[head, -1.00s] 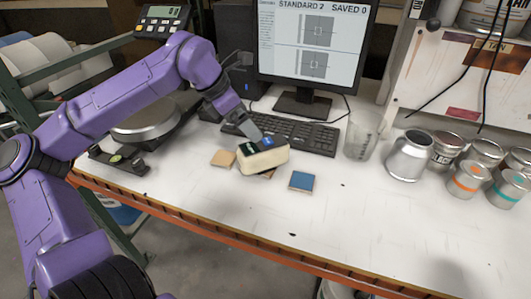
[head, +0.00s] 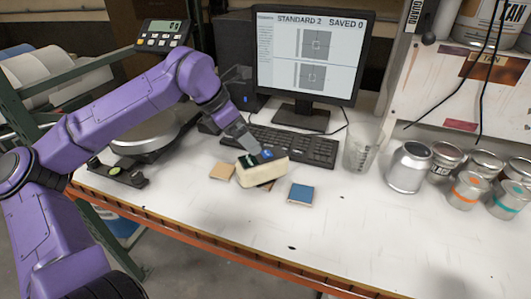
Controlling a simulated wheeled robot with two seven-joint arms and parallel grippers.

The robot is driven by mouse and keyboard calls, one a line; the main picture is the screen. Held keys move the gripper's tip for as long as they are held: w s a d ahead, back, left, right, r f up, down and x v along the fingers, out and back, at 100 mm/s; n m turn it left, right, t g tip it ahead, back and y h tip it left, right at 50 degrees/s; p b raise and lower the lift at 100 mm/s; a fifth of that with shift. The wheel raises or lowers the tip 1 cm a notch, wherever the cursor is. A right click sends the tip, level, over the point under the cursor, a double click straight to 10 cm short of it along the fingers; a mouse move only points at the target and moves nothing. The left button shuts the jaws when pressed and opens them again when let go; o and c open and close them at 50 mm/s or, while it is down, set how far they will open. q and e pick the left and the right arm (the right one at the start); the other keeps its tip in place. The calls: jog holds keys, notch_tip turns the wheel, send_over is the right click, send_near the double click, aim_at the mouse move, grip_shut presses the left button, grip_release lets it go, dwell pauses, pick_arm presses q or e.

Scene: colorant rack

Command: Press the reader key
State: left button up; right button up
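The reader (head: 262,174) is a cream block with a dark green display (head: 247,161) and a blue key (head: 267,154) on top. It rests over a brown tile (head: 266,186), mostly hidden under it. My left gripper (head: 256,152) points down at the reader's top, its narrow tips together right beside the blue key. I cannot tell whether they touch the key. The monitor (head: 310,50) reads "STANDARD 2" and "SAVED 0". My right gripper is not in view.
A tan tile (head: 222,172) lies left of the reader and a blue tile (head: 300,194) right of it. The keyboard (head: 290,147) is behind. A clear beaker (head: 361,147) and several cans stand right. The front of the white table is clear.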

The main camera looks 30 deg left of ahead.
pick_arm(q)
grip_shut()
dwell(1.7)
